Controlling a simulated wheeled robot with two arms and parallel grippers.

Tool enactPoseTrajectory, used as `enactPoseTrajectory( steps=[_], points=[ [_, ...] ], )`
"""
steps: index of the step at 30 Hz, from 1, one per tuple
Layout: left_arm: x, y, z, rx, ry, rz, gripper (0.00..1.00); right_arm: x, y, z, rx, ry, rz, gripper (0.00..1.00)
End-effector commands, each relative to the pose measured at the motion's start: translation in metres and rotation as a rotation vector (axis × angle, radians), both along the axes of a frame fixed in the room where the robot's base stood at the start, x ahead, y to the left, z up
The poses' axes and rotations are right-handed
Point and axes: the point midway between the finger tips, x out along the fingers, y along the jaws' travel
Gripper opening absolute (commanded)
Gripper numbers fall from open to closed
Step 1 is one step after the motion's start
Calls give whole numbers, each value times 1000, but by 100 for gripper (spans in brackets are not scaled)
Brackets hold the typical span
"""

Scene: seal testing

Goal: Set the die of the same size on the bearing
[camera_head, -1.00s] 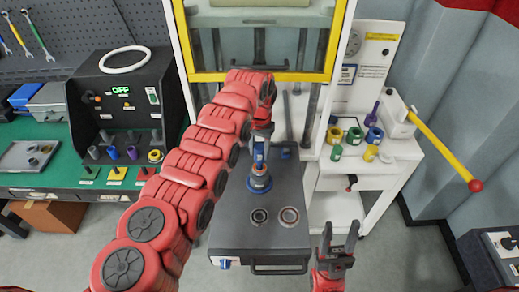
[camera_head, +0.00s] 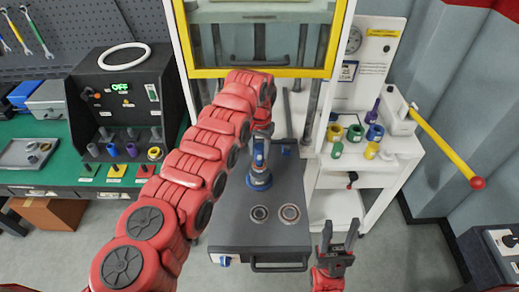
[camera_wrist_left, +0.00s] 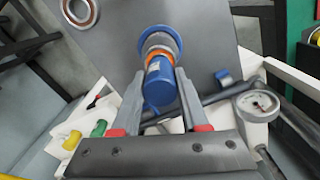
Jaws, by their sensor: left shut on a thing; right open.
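My left gripper (camera_head: 262,138) is shut on a blue die (camera_head: 260,178) above the dark press table (camera_head: 230,235). Two bearings lie on the table in front of the die, a dark left one (camera_head: 259,213) and a paler, brown-ringed right one (camera_head: 290,213). One bearing (camera_wrist_left: 80,12) shows in the left wrist view. My right gripper (camera_head: 340,240) is open and empty, right of the table.
The yellow-framed press (camera_head: 260,73) stands behind the table. A small blue part (camera_head: 285,150) lies at the table's back right. A white cart (camera_head: 340,182) at right carries coloured rings and dies, and a yellow lever (camera_head: 440,150). A green bench (camera_head: 55,180) stands at left.

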Motion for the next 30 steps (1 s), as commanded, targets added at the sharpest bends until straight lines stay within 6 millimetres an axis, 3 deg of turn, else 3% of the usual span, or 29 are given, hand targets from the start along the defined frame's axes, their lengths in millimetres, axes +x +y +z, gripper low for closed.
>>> enactPoseTrajectory(
  steps=[8,30],
  points=[
    [0,0,-14,0,-1,0,0,0,0,-11,0,0,0,50],
    [1,0,-14,-1,-2,0,0,0,0,-17,0,0,0,50]
  ],
)
